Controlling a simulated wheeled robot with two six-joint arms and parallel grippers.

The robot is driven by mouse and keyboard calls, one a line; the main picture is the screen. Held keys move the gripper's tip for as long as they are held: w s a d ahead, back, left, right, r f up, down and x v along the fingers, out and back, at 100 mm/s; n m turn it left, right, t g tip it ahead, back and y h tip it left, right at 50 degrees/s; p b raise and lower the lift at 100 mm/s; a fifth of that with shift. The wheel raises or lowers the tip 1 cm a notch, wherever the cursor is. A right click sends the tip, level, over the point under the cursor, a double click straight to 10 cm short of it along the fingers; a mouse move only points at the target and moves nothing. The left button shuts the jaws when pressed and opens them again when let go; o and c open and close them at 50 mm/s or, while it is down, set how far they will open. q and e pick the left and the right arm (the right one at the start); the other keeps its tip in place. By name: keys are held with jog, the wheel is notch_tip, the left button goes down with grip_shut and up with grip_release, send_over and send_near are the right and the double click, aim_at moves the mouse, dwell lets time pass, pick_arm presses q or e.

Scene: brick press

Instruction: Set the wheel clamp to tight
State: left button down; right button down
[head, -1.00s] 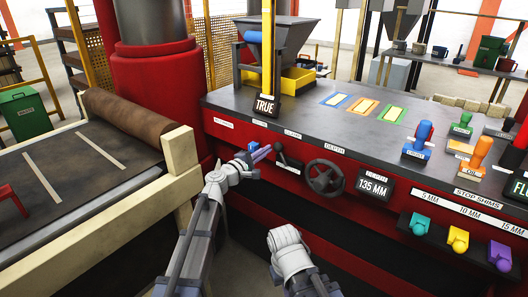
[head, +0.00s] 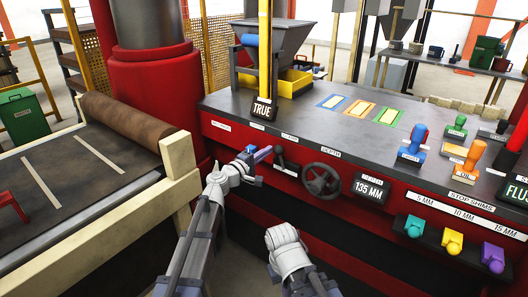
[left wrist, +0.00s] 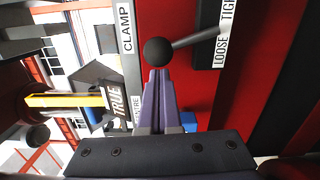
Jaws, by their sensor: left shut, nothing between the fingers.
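The clamp lever (head: 279,152) is a black ball knob on a short stem on the red press front, under a CLAMP label. The knob (left wrist: 158,51) shows large in the left wrist view; its grey stem runs right to a LOOSE/TIGHT plate (left wrist: 222,45). The lever leans from its base toward the LOOSE side. My left gripper (head: 267,152) is shut and empty, just left of the knob. Its purple fingertips (left wrist: 158,74) are right at the knob; I cannot tell whether they touch. My right arm shows low in the middle; its gripper is not visible.
A black handwheel (head: 322,180) labelled DEPTH and a 135 MM display (head: 370,188) sit right of the lever. A TRUE sign (head: 263,109) stands above on the grey bench top (head: 310,125). The roller bed (head: 75,165) lies left. Coloured shim handles (head: 452,242) are lower right.

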aim_at(279, 148)
pick_arm(q)
jog(key=d+m, duration=0.1)
jog(key=s+r+m+p, duration=0.1)
jog(key=m, duration=0.1)
jog(key=s+d+m, duration=0.1)
jog(key=shift+d+r+m+p, duration=0.3)
jog(key=shift+d+r+p, duration=0.05)
jog(key=d+m, duration=0.1)
jog(key=s+d+m, duration=0.1)
jog(key=m, duration=0.1)
jog(key=shift+s+y, duration=0.25)
jog(key=shift+y, duration=0.05)
jog(key=shift+s+d, duration=0.25)
jog(key=shift+d, duration=0.2)
